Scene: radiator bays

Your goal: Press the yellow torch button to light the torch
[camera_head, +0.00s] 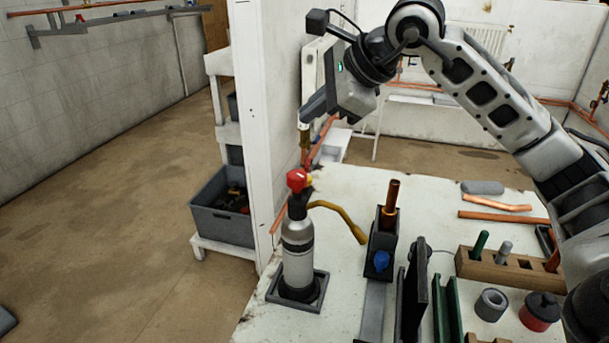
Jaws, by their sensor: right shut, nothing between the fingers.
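The torch (298,245) is a silver cylinder with a black neck and a red top. It stands upright in a dark square tray (317,297) on the near left of the white worktop. A small yellow button (309,182) shows at the right side of the red top, partly hidden by it. A curved yellow-brown tube (345,220) shows to the right of the torch neck. My right gripper (304,124) is shut and empty, pointing down above the torch top, with a gap between in the picture. My left gripper is not in view. I see no flame.
A copper pipe (391,196) stands in a dark holder with a blue knob (381,260) right of the torch. A wooden block (508,270), copper pipes (502,217) and a red-and-black pot (540,311) lie further right. A white wall post (256,150) stands close left of the gripper.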

